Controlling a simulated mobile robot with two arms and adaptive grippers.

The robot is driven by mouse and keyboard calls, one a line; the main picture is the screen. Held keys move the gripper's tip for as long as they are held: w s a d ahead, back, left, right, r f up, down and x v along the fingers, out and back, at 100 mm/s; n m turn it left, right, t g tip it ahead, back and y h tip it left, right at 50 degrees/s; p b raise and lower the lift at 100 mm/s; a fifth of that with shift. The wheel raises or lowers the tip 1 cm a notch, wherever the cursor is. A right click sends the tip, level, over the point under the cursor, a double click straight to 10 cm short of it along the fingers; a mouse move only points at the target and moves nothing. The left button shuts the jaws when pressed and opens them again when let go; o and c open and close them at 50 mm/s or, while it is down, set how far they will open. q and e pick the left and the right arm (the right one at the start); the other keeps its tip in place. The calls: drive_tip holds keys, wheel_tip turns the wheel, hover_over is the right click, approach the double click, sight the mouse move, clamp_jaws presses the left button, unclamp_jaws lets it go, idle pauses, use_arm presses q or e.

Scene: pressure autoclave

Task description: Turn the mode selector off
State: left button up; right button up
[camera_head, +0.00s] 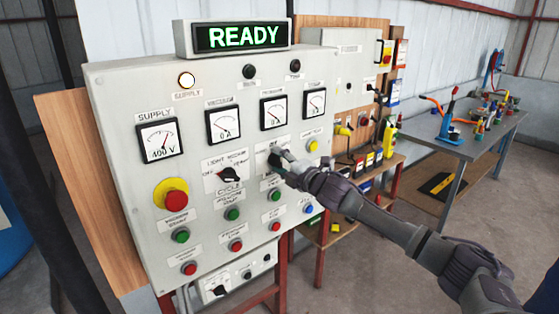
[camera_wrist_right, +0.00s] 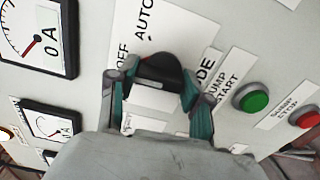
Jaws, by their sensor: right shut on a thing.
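The mode selector is a black rotary knob (camera_wrist_right: 155,70) on a white label plate, with "OFF" and "AUTO" lettering beside it in the right wrist view. My right gripper (camera_wrist_right: 157,88) is shut on this knob, with a finger on each side. In the head view the right gripper (camera_head: 278,160) reaches the panel from the right and hides most of the knob. The control panel (camera_head: 130,100) carries a lit "READY" display (camera_head: 240,37) on top. My left gripper is in neither view. The knob's exact pointing direction is hard to tell.
Left of the gripper is another black selector (camera_head: 230,174). A red emergency button (camera_head: 174,199) on yellow sits further left. Green and red push buttons lie below, and a green button (camera_wrist_right: 254,98) is close to the right gripper. A workbench (camera_head: 470,130) stands at right.

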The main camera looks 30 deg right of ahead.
drive_tip(key=shift+r+m, duration=0.15)
drive_tip(key=shift+m, duration=0.15)
drive_tip(key=o, duration=1.1)
drive_tip(key=shift+s+f, duration=0.2)
drive_tip(key=shift+s, duration=0.1)
drive_tip(key=s, duration=0.7)
drive_tip(key=s+d, duration=0.1)
drive_tip(key=s, duration=0.3)
drive_tip(key=shift+s+r, duration=0.15)
drive_tip(key=shift+s, duration=0.05)
